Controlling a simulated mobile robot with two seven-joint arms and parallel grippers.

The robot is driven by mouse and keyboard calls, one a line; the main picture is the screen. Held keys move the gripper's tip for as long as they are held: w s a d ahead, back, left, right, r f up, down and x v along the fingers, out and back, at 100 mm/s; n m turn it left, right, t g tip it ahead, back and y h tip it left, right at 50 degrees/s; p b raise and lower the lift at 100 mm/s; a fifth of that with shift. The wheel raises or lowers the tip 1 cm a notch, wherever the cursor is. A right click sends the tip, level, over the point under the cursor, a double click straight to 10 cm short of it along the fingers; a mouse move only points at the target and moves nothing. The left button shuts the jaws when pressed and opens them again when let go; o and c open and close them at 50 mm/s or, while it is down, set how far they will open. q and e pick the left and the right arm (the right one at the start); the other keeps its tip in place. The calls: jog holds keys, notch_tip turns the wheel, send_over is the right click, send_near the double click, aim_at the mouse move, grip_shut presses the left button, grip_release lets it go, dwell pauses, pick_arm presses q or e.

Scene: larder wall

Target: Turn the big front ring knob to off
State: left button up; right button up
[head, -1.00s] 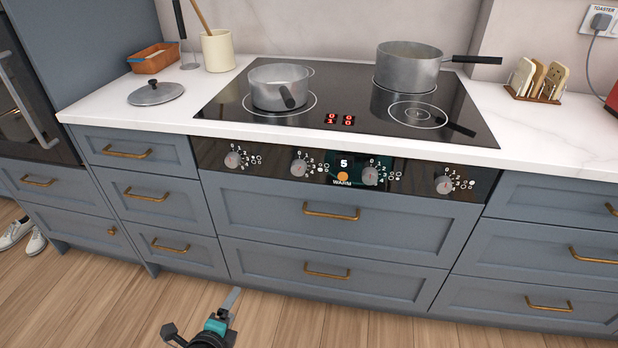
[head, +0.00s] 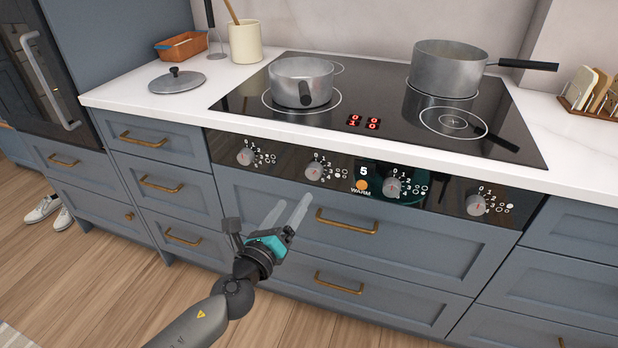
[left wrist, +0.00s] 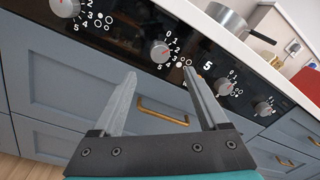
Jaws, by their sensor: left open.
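The control panel (head: 285,168) under the hob carries a row of dial knobs. The second knob from the left (head: 314,172) also shows in the left wrist view (left wrist: 160,50), just beyond my fingertips. The leftmost knob (head: 244,157) is left of it. The front left ring (head: 268,108) looks larger than the front right ring (head: 453,122) and bears a saucepan (head: 301,82). The red display (head: 364,122) reads 1 at its lower left and 0 elsewhere. My left gripper (head: 293,203) is open and empty, below the second knob, touching no knob. My right gripper is out of view.
Two more knobs (head: 392,187) (head: 475,205) stand right of a "5" readout and an orange WARM light (head: 362,186). Another pot (head: 450,68) stands at the back right. Brass drawer handles (head: 347,222) stick out below the panel. The floor in front is clear.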

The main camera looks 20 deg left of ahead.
aim_at(312, 174)
pick_arm(q)
jog(key=w, duration=0.5)
jog(key=w+b, duration=0.1)
jog(key=w, duration=0.2)
jog(key=shift+w+d, duration=0.25)
jog(key=shift+d, duration=0.15)
jog(key=shift+w+d, duration=0.1)
jog(key=shift+w, duration=0.5)
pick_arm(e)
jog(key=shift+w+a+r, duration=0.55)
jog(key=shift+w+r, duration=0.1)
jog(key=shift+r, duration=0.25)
pick_arm(q)
grip_shut()
